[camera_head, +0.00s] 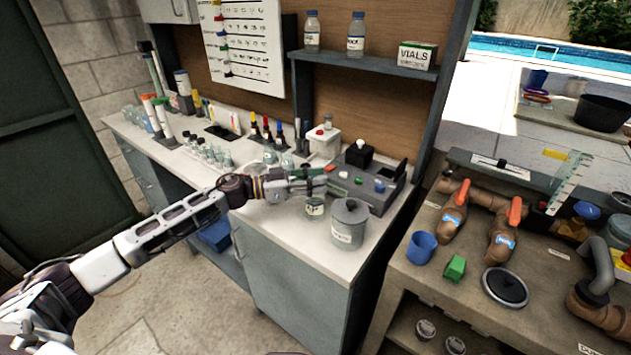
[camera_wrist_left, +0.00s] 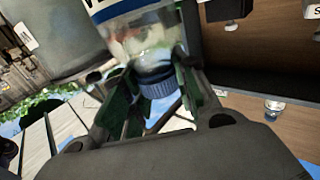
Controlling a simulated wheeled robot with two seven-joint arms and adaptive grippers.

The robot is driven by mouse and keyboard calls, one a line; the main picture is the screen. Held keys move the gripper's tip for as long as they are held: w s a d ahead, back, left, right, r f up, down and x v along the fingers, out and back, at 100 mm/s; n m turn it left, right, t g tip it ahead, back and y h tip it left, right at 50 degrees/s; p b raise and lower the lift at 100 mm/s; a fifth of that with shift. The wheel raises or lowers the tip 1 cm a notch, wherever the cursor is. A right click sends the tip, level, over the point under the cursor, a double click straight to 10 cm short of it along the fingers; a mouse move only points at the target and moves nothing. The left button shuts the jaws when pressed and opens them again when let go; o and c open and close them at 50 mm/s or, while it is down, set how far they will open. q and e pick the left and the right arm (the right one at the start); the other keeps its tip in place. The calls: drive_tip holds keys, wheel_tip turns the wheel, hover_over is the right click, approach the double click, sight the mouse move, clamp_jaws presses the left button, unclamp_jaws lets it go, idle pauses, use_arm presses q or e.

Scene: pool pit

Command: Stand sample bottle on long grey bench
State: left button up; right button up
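The sample bottle (camera_head: 315,207) is small and clear with a pale label, upright at the front of the long bench (camera_head: 285,235), which has a pale top and grey cabinets. My left gripper (camera_head: 318,181) is at the bottle's top. In the left wrist view, which is turned over, the bottle (camera_wrist_left: 145,40) shows large with its blue cap. The fingers of the left gripper (camera_wrist_left: 155,95) lie against both sides near the cap and appear closed on it. I cannot tell if the bottle's base touches the bench. My right gripper is not in view.
A grey lidded pot (camera_head: 348,224) stands just right of the bottle. A grey instrument (camera_head: 368,190) and a white box (camera_head: 323,141) are behind it. Several glass bottles (camera_head: 210,152) stand further left. A second bench with pipes (camera_head: 480,222) is at right.

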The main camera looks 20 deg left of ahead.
use_arm(q)
drive_tip(key=o, duration=0.4)
drive_tip(key=shift+o, duration=0.4)
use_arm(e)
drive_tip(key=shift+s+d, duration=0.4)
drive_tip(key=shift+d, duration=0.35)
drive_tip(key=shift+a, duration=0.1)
